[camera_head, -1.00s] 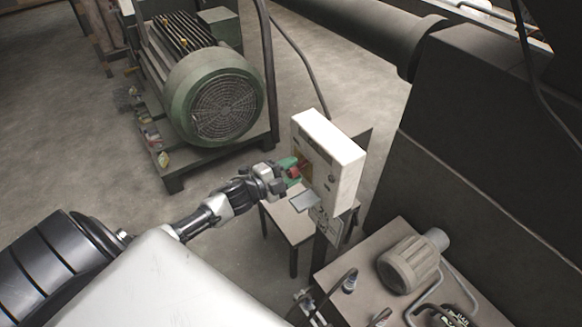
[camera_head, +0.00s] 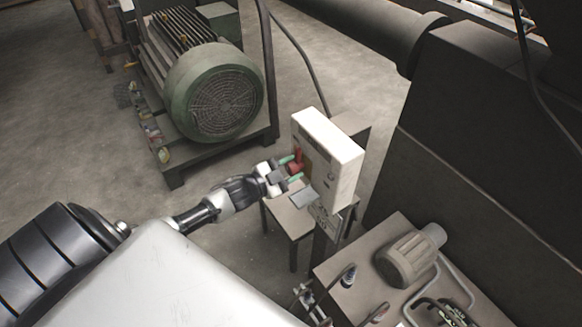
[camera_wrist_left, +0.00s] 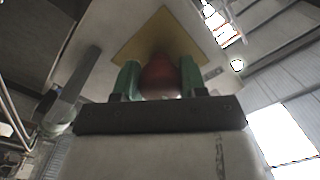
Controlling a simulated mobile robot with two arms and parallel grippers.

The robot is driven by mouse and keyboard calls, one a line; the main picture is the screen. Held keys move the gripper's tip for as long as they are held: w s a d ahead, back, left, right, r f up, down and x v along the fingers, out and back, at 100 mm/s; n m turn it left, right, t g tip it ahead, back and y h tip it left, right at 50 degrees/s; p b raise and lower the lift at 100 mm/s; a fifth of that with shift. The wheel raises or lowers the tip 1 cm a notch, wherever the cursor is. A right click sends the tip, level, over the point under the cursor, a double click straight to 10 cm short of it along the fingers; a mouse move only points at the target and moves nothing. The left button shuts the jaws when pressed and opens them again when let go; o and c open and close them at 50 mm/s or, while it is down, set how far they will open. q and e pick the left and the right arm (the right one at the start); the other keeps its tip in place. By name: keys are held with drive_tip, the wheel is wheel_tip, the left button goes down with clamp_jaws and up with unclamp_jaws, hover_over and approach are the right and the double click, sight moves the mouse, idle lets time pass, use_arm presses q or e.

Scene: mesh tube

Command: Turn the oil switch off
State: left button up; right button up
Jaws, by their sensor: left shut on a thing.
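The oil switch is a red knob (camera_head: 297,161) on the front of a white control box (camera_head: 332,150). My left gripper (camera_head: 291,169) has green fingertips and is at the box front, with one finger on each side of the red knob. In the left wrist view the red knob (camera_wrist_left: 159,76) sits between the two green fingers, against a yellow plate (camera_wrist_left: 160,35). The gripper is shut on the knob. The knob's far side and base are partly hidden by the fingers. My right gripper is not in view.
A large green motor (camera_head: 215,97) stands behind my left arm. A small grey flap (camera_head: 303,196) sticks out below the knob. A table with a small motor (camera_head: 408,258) and pipes is at the lower right. Dark machinery (camera_head: 480,150) fills the right side.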

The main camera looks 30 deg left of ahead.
use_arm(q)
drive_tip(key=shift+s+d+f, duration=0.1)
drive_tip(key=o, duration=0.9)
drive_tip(key=shift+s+a, duration=0.25)
drive_tip(key=shift+s, duration=0.15)
drive_tip(key=shift+b+v, duration=1.2)
drive_tip(key=shift+v, duration=3.7)
